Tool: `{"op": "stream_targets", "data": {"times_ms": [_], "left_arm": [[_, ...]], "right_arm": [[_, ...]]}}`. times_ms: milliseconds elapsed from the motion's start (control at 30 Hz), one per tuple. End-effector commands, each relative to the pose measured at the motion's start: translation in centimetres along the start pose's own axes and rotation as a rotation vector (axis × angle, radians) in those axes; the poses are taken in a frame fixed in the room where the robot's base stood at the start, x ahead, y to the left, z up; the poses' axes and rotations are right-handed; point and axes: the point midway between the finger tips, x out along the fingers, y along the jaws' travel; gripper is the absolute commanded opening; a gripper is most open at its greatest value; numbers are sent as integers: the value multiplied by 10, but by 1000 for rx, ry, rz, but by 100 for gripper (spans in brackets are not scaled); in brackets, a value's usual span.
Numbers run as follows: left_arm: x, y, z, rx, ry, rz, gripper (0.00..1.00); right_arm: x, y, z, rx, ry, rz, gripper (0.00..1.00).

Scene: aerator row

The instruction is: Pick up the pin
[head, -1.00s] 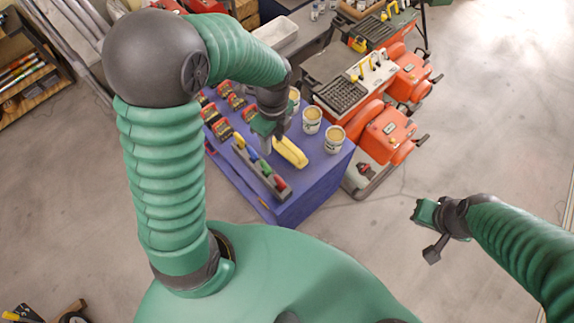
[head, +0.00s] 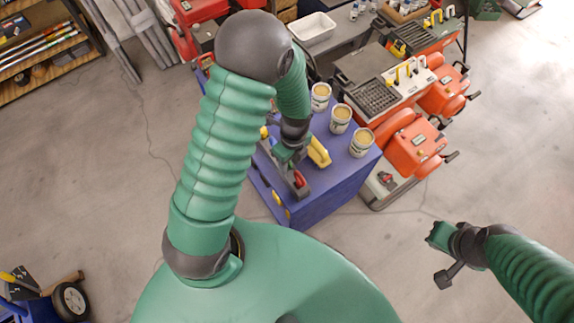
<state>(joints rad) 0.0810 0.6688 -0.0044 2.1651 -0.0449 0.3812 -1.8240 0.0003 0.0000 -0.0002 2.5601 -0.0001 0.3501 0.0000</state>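My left gripper (head: 283,157) points down at the near edge of the blue table, over a grey rack (head: 287,177) of coloured pegs. A red peg (head: 300,180) shows at the rack's right end, just beside the gripper. A yellow peg (head: 264,132) shows at its far left end. The pegs between are hidden by my arm and gripper. I cannot tell which peg is the pin, or whether the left gripper is open or holds one. My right gripper (head: 440,255) hangs over bare floor at right, away from the table; its opening is unclear.
On the blue table (head: 337,187), a yellow block (head: 318,152) lies close right of the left gripper. Three tins (head: 340,119) stand in a row behind it. Orange machines (head: 413,147) stand beyond the table's right side. The floor at right is open.

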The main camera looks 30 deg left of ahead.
Motion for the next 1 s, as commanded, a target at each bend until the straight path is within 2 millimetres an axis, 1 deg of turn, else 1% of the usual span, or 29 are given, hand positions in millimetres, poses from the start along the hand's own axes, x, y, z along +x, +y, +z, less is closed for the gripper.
{"op": "stream_targets", "data": {"times_ms": [33,167,200,500,933,1000], "left_arm": [[3,0,0,0,-1,-1,40],[1,0,-1,-1,-3,-2,40],[1,0,-1,-1,-3,-2,38],[1,-1,-1,0,-3,-2,0],[1,0,-1,-1,-3,0,0],[-2,0,-1,-1,-3,0,0]], "right_arm": [[1,0,0,0,0,0,0],[0,0,0,-1,0,0,0],[0,0,0,-1,0,0,0],[0,0,0,0,0,0,0],[0,0,0,0,0,0,0],[-1,0,0,0,0,0,0]]}}
